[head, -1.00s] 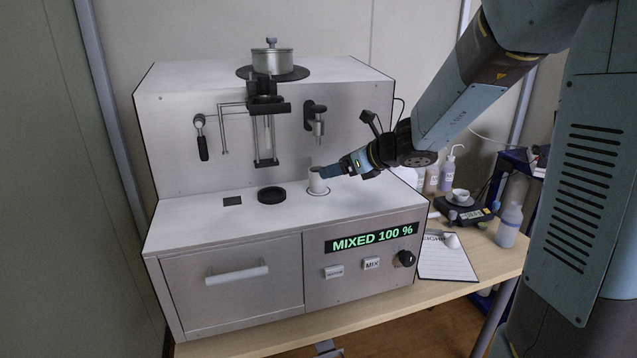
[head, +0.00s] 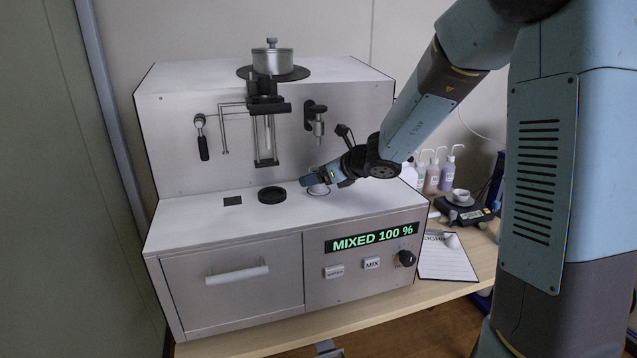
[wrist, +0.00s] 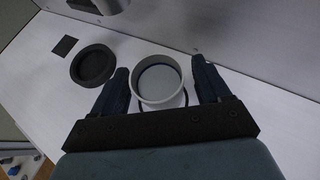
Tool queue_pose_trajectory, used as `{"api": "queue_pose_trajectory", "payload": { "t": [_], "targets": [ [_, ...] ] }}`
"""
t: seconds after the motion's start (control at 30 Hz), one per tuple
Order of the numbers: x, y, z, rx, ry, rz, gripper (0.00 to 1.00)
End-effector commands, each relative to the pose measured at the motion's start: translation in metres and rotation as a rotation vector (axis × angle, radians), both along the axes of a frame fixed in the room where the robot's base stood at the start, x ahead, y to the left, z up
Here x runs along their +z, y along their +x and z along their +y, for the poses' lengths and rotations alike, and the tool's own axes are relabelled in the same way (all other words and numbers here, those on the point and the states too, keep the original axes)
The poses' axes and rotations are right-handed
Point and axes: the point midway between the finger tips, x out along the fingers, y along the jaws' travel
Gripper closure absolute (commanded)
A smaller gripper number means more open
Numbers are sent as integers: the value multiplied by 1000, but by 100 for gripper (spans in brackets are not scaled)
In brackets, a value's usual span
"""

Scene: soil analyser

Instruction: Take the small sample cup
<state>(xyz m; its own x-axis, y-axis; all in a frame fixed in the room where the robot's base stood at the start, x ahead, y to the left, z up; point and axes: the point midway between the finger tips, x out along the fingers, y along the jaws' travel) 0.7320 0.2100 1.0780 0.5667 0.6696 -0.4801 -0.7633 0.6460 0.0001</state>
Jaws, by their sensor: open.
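The small sample cup (wrist: 158,80) is a light grey, round, open-topped cup standing upright on the analyser's white top. In the wrist view it sits between the two fingers of my open gripper (wrist: 161,73), with one finger on each side; I cannot tell whether either touches it. In the head view the cup (head: 318,190) is mostly hidden behind my gripper (head: 317,179). Its inside looks grey.
A black round recess (head: 272,195) and a dark square (head: 232,201) lie left of the cup. The analyser's back wall with hanging tools (head: 201,138) stands behind. The panel reads MIXED 100 %. A scale with a white cup (head: 461,195) and bottles stand to the right.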

Motion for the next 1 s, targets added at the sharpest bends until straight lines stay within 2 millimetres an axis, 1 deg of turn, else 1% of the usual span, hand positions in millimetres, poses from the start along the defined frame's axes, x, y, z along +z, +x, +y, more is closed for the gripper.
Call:
{"api": "queue_pose_trajectory", "payload": {
  "t": [0.1, 0.7, 0.73, 0.77, 1.0],
  "targets": [
    [0, 0, 0, 0, 0, 0, 25],
    [0, 0, 0, 0, 0, 0, 82],
    [0, 0, 0, 0, 0, 0, 82],
    [0, 0, 0, 0, 0, 0, 87],
    [1, 0, 0, 0, 0, 0, 87]
  ]
}}
